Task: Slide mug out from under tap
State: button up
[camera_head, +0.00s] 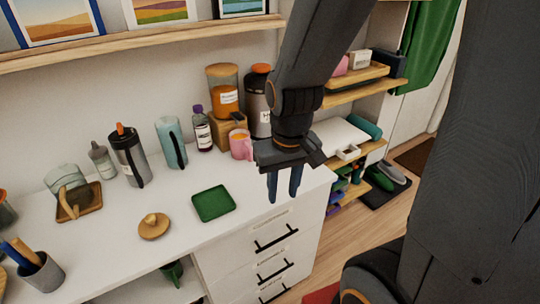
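A pink mug (238,146) with something orange inside stands at the back of the white counter. It is beneath the dark tap (238,117) of a drink dispenser (224,88), which has a clear tank of orange liquid on a wooden stand. The mug's right side is close to my gripper in the picture, and its handle is hard to make out. My gripper (283,196) points down over the counter's right end, to the right of and nearer than the mug. Its two fingers are apart with nothing visible between them.
A green tray (213,203) lies on the white counter (185,232) in front of the mug. A dark-capped bottle (202,130) stands left of the dispenser and a large dark flask (258,101) right of it. A wooden lid (154,226) lies further left. Drawers with handles are below.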

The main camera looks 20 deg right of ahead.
aim_at(241, 147)
jog(key=k, duration=0.2)
jog(key=z, duration=1.2)
jog(key=k, duration=0.75)
jog(key=u, duration=1.25)
jog(key=i, duration=1)
jog(key=z, duration=0.05)
